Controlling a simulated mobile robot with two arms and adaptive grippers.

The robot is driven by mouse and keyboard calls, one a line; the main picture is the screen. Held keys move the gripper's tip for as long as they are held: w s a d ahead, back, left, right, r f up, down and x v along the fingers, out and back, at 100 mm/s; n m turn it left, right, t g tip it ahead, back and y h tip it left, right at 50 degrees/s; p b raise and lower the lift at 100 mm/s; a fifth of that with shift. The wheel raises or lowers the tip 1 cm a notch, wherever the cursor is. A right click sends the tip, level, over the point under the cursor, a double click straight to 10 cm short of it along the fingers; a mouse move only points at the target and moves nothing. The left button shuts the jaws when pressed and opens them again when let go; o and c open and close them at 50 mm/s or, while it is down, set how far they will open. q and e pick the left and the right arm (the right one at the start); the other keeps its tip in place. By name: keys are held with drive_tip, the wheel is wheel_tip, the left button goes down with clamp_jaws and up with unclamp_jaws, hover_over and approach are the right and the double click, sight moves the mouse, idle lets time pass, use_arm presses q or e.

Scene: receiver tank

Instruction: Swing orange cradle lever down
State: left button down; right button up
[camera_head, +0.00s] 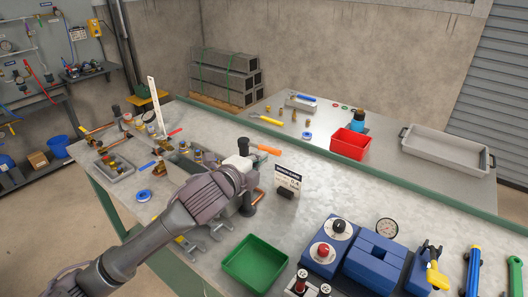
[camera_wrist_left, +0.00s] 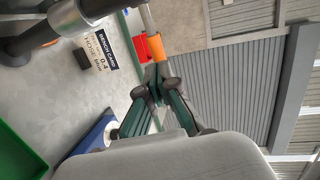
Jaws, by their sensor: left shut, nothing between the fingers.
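The orange lever grip (camera_head: 268,150) sticks out to the right from the clamp-like cradle (camera_head: 240,160) on the metal bench. In the left wrist view, the orange grip (camera_wrist_left: 156,51) sits on a pale rod, just beyond my fingertips. My left gripper (camera_wrist_left: 157,74) is shut and empty, its tips close to the end of the grip; I cannot tell whether they touch it. In the head view my left arm comes in from the lower left and its wrist covers part of the cradle. My right gripper is not in view.
A bench card (camera_head: 287,183) stands right of the cradle. A green tray (camera_head: 255,264) and blue block fixture (camera_head: 375,262) lie in front. A red bin (camera_head: 350,143) and grey tray (camera_head: 445,151) are behind. Small fittings crowd the bench's left end.

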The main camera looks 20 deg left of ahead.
sight(271, 150)
use_arm(q)
drive_tip(key=shift+x, duration=1.3)
drive_tip(key=shift+w+d+y+p, duration=0.1)
drive_tip(key=shift+y+p, duration=0.2)
drive_tip(key=shift+w+d+r+n+y, duration=0.15)
drive_tip(key=shift+w+n+y, duration=0.15)
drive_tip(key=shift+n+y, duration=0.4)
drive_tip(key=shift+w+d+n+y+p, duration=0.2)
drive_tip(key=shift+w+n+y+p, duration=0.4)
drive_tip(key=shift+y, duration=0.4)
drive_tip(key=shift+w+a+n+g+y+p, duration=0.15)
drive_tip(key=shift+w+n+g+y, duration=0.3)
drive_tip(key=shift+w+n+y, duration=0.55)
drive_tip(key=shift+w+d+n+g+y+p, duration=0.15)
drive_tip(key=shift+w+n+g+y, duration=0.3)
drive_tip(key=shift+w+n+y, duration=0.55)
drive_tip(key=shift+s+a, duration=0.1)
drive_tip(key=shift+s, duration=0.1)
